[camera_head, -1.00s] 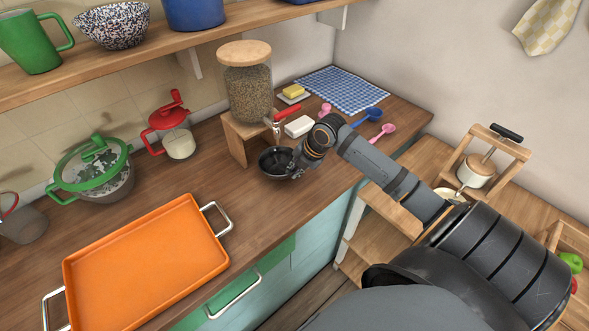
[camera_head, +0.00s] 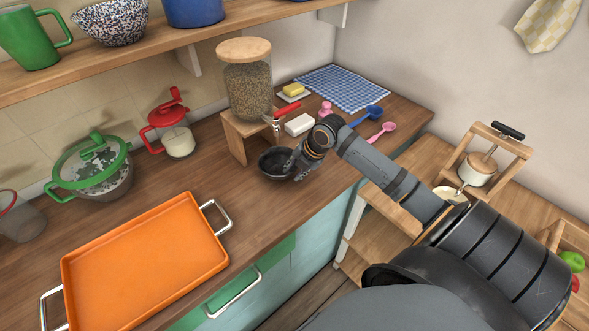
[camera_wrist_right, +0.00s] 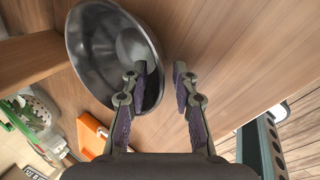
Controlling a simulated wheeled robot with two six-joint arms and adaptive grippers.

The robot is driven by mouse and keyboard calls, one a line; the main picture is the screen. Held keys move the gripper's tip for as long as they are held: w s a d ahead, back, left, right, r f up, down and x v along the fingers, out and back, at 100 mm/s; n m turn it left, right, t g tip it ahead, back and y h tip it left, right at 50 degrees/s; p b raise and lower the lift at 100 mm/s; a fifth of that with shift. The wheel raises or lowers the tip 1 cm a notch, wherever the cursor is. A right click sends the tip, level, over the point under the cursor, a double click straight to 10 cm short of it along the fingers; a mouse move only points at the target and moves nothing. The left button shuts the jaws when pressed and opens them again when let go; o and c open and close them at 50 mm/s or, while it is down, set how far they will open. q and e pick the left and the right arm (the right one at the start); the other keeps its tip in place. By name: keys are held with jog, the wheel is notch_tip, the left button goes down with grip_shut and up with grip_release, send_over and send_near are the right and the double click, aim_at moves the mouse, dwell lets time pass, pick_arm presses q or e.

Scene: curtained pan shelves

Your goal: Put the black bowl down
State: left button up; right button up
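The black bowl (camera_head: 272,163) rests on the wooden counter beneath the tap of the grain dispenser (camera_head: 247,85). In the right wrist view the bowl (camera_wrist_right: 92,52) shows its dark, shiny inside, which looks empty. My right gripper (camera_head: 299,165) is at the bowl's right rim. In the right wrist view its fingers (camera_wrist_right: 161,78) are apart, one over the inside of the bowl and one outside, with the rim between them and gaps visible. My left gripper is not in view.
The dispenser stands on a small wooden stand (camera_head: 235,140) beside the bowl. An orange tray (camera_head: 145,265) fills the counter at left. Bare counter lies between tray and bowl.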

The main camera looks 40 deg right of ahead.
dwell(0.3)
jog(key=v, duration=0.6)
jog(key=shift+d, duration=0.3)
jog(key=shift+s+a+r, duration=0.15)
jog(key=shift+s+r, duration=0.15)
jog(key=shift+r, duration=0.35)
grip_shut()
dwell(0.3)
dwell(0.8)
